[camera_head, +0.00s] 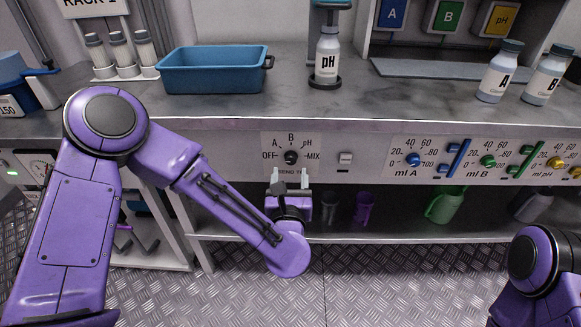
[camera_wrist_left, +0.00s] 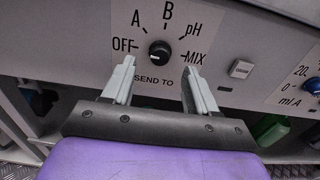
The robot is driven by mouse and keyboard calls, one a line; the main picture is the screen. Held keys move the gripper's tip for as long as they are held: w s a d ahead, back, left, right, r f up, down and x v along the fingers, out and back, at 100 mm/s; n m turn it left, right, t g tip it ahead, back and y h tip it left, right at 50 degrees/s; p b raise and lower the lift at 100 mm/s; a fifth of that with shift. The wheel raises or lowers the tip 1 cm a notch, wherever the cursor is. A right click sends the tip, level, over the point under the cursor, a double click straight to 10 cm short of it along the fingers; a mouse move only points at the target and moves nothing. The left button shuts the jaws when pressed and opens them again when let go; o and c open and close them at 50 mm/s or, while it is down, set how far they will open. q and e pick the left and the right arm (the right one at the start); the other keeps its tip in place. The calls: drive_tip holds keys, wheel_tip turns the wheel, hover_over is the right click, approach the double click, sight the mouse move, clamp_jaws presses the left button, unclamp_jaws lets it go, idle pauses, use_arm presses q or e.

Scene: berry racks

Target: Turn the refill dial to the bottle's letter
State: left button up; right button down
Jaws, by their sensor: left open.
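The refill dial (camera_head: 290,157) is a dark round knob on the counter's front panel, ringed by OFF, A, B, pH and MIX, with SEND TO below. It also shows in the left wrist view (camera_wrist_left: 160,50); I cannot tell surely where its pointer aims. A white bottle labelled pH (camera_head: 327,58) stands upright on a dark round base under a spout. My left gripper (camera_head: 290,178) is open and empty just below and in front of the dial; in the left wrist view its fingers (camera_wrist_left: 160,72) flank the dial's lower sides, apart from it. My right gripper is out of view.
A white switch (camera_head: 345,158) sits right of the dial. Further right are ml dials and sliders (camera_head: 413,160). A blue bin (camera_head: 213,72) and bottles A (camera_head: 497,75) and B (camera_head: 545,80) stand on the counter. A shelf (camera_head: 390,227) with cups lies below.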

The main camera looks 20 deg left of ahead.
sight(291, 161)
use_arm(q)
drive_tip(key=x, duration=0.5)
drive_tip(key=shift+c, duration=0.3)
drive_tip(key=shift+f, duration=0.1)
drive_tip(key=c, duration=1)
drive_tip(key=shift+o, duration=0.2)
